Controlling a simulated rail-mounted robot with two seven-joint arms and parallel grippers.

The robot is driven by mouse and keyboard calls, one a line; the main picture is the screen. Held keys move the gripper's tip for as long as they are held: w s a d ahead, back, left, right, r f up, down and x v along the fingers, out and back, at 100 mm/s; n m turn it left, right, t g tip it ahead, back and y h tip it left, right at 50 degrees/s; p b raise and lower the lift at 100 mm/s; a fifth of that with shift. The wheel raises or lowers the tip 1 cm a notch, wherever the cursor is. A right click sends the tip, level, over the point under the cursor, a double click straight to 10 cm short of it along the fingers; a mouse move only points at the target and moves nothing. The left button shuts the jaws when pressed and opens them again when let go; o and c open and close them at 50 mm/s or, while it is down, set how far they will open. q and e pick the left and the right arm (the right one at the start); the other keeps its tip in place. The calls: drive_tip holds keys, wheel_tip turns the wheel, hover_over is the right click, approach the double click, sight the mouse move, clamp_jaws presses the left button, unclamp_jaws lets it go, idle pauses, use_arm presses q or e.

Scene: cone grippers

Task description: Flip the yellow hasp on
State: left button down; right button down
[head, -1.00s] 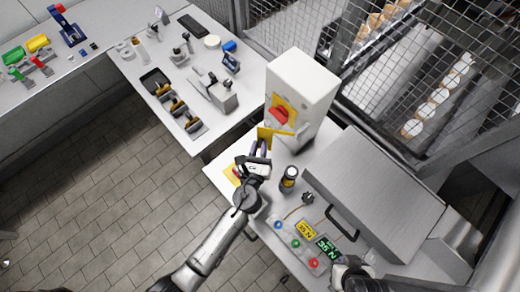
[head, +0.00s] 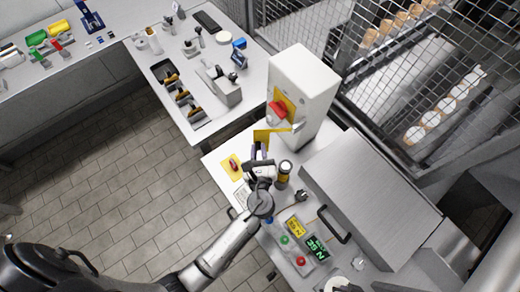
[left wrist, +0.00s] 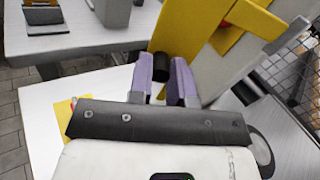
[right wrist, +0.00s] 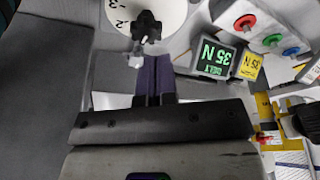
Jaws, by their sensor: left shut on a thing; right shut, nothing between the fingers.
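A white box (head: 317,80) stands on the white bench and carries a yellow plate with a red switch (head: 279,109). The yellow hasp (head: 262,135) sticks out from the front of the box, swung away from the switch. In the left wrist view the hasp's yellow face (left wrist: 176,32) is close ahead. My left gripper (head: 260,152) is at the hasp; its purple fingers (left wrist: 161,80) are shut on a small black knob (left wrist: 160,66) in front of the yellow face. My right gripper (right wrist: 153,82) is shut and empty, pointing at a white dial with a black knob (right wrist: 146,27).
A dark cylinder with a yellow band (head: 283,174) stands close to the left gripper. A grey lidded case (head: 370,195) and a panel with buttons and displays (head: 316,247) lie to the right. A yellow pad (head: 232,166) lies at the bench's left edge.

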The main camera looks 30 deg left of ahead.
use_arm(q)
drive_tip(key=c, duration=1.1)
unclamp_jaws()
drive_tip(key=shift+o, duration=0.2)
drive_tip(key=v, duration=1.3)
drive_tip(key=shift+s+d+b, duration=0.25)
drive_tip(key=shift+s+b, duration=0.05)
drive_tip(key=shift+b, duration=0.15)
drive_tip(key=shift+c, duration=0.2)
